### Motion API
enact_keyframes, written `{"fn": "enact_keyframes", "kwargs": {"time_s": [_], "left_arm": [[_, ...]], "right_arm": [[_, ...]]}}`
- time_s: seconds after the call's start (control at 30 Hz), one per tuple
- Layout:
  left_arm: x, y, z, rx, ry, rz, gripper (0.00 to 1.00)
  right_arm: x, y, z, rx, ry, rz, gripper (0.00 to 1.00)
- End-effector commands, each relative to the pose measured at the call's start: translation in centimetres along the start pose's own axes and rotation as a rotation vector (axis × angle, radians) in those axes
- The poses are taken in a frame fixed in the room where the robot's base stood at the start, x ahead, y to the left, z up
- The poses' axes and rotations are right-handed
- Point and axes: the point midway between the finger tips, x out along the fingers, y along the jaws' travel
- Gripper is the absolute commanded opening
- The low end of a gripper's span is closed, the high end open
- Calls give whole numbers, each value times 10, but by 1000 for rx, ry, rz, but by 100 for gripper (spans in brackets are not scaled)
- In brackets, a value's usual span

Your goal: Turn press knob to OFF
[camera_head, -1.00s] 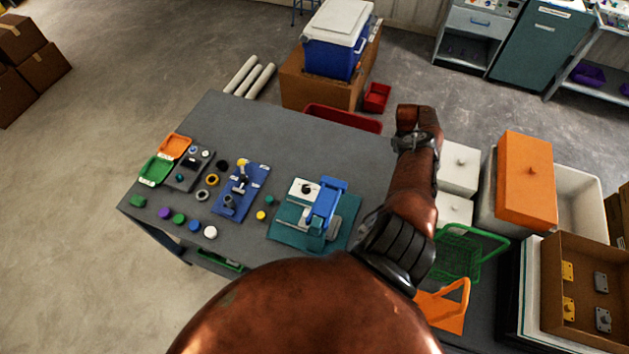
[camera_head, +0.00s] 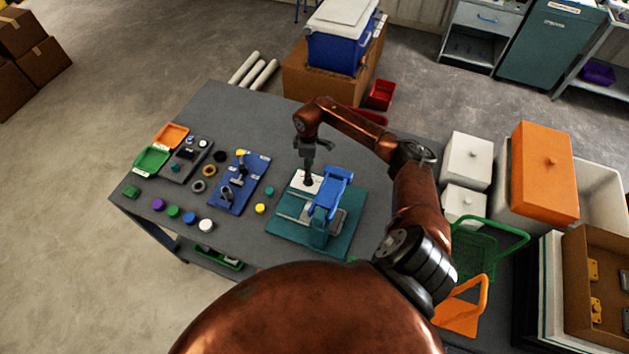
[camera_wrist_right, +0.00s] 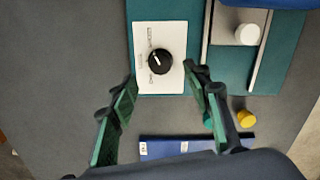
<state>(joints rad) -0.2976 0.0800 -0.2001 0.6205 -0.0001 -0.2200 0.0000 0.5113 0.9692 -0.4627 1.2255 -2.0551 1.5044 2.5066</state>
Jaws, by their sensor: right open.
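The press knob (camera_wrist_right: 160,61) is a round black dial with a white pointer mark. It sits on a white panel (camera_wrist_right: 146,38) with small lettering that I cannot read surely. In the head view the panel (camera_head: 299,187) lies beside the blue press (camera_head: 329,194) on a teal base (camera_head: 346,236), and my gripper covers most of the knob. My right gripper (camera_head: 308,180) points down over the panel. In the right wrist view its green-padded fingers (camera_wrist_right: 161,78) are spread apart and empty, with the knob just beyond their tips. My left gripper is out of view.
A blue fixture board (camera_head: 240,185) lies left of the press. Loose coloured caps, including a yellow one (camera_head: 260,208), sit between and around them. Green (camera_head: 152,159) and orange trays (camera_head: 172,135) are at the far left. White boxes (camera_head: 467,158) stand at the right.

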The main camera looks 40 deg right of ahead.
Motion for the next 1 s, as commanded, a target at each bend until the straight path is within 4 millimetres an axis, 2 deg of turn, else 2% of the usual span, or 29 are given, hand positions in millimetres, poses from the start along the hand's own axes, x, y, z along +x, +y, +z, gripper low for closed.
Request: {"fn": "enact_keyframes", "kwargs": {"time_s": [0.17,0.4,0.6,1.0], "left_arm": [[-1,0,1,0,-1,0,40],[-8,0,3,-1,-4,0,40],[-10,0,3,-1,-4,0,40],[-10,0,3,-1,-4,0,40]], "right_arm": [[6,-1,-8,-5,9,16,44],[43,-1,-8,-4,8,13,44],[67,0,-8,-4,9,15,44],[74,1,-7,-5,8,16,43]]}}
